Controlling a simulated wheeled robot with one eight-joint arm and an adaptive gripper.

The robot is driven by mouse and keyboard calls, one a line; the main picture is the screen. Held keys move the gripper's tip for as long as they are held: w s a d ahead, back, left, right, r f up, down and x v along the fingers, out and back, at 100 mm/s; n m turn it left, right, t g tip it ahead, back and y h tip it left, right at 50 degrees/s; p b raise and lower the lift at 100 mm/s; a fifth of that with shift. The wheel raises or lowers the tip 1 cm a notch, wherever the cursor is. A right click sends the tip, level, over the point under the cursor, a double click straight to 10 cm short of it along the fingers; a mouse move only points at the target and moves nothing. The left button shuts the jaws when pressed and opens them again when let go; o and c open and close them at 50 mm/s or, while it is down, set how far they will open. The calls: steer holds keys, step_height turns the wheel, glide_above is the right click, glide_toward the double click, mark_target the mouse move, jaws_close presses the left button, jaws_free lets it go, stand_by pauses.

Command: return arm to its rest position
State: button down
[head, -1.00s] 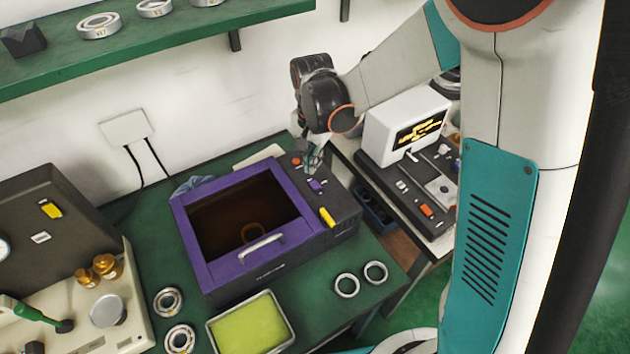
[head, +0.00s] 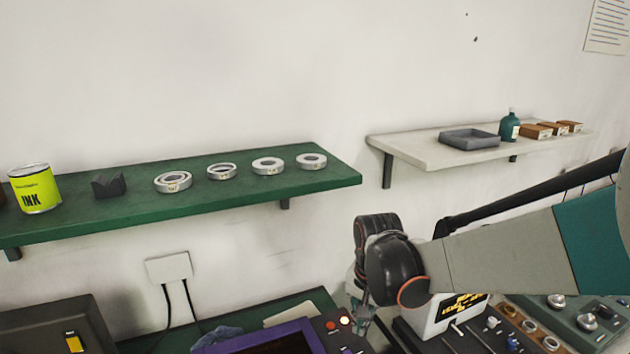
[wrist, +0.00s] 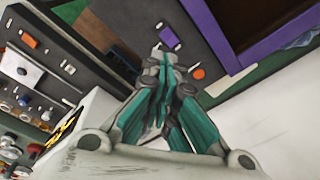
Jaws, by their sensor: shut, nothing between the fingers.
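My gripper (wrist: 165,62) shows in the wrist view with its teal fingers closed together and nothing between them. It points at the dark control panel of the purple-framed machine (wrist: 250,55), above a purple switch (wrist: 169,37) and an orange-red button (wrist: 198,74). In the head view my arm comes in from the right, and its dark wrist (head: 392,268) hangs beside the machine's right end. The fingertips are mostly hidden there, at the lower edge of the picture.
A green shelf (head: 230,215) holds several bearing rings, a dark block (head: 109,186) and an ink can (head: 35,190). A pale shelf (head: 425,155) at right carries a grey tray (head: 470,139), a teal bottle (head: 510,127) and small boxes. A white-cased device (head: 455,312) stands close to my wrist.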

steer(key=s+d+r+n+t+b, duration=0.2)
steer(key=s+d+r+n+t, duration=0.1)
steer(key=s, duration=0.5)
steer(key=s+d+r+n+t+b, duration=0.1)
steer(key=s+d+r+n+t, duration=0.2)
steer(key=s+d, duration=0.3)
steer(key=s, duration=0.3)
steer(key=shift+r+b, duration=0.35)
steer(key=shift+b, duration=0.05)
steer(key=shift+d, duration=0.1)
